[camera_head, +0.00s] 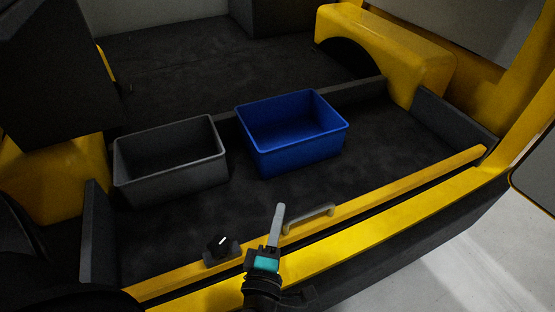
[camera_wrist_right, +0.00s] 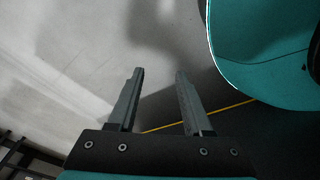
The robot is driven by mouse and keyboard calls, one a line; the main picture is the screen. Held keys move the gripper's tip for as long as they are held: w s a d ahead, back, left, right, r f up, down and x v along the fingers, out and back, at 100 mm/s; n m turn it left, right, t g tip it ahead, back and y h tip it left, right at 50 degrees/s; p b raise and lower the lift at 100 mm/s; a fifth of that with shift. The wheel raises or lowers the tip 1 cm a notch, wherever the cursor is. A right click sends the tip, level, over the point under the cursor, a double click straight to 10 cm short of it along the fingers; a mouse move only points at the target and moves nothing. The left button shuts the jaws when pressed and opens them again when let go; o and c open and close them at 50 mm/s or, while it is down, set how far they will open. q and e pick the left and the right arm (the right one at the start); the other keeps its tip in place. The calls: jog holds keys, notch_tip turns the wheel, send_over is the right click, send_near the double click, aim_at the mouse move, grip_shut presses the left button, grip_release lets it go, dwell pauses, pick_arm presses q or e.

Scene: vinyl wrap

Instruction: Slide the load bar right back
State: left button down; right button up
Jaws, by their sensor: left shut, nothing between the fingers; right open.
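The yellow load bar (camera_head: 400,186) lies across the front of the cargo floor, close along the yellow sill. A grey handle (camera_head: 312,217) sits on the bar near its middle, and a black knob (camera_head: 220,243) with a white mark is left of it. My left gripper (camera_head: 280,210) is shut and empty. It appears over the bar, between knob and handle, just left of the handle; whether it touches the bar cannot be told. My right gripper (camera_wrist_right: 156,85) shows in the right wrist view, open and empty over pale floor.
A grey bin (camera_head: 170,187) and a blue bin (camera_head: 293,155) stand on the dark floor behind the bar, before a low dark divider. Dark floor is clear between bar and bins. Yellow wheel arch (camera_head: 395,55) and dark side panels (camera_head: 455,122) bound the space.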

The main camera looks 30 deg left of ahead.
pick_arm(q)
jog(key=shift+r+p, duration=0.35)
jog(key=shift+r, duration=0.1)
pick_arm(e)
jog(key=s+d+p, duration=0.3)
jog(key=s, duration=0.4)
pick_arm(q)
notch_tip(320, 180, up, 14)
jog(key=p, duration=1.1)
jog(key=shift+a+p, duration=0.15)
jog(key=shift+p, duration=0.15)
pick_arm(e)
jog(key=s+a+r, duration=0.2)
jog(key=r, duration=0.3)
jog(key=s+a+r+g, duration=0.1)
jog(key=s+a+r, duration=0.1)
jog(key=r, duration=0.3)
jog(key=shift+s+r, duration=0.2)
jog(key=shift+s, duration=0.3)
pick_arm(q)
jog(key=shift+s, duration=0.1)
pick_arm(e)
jog(key=shift+d, duration=0.1)
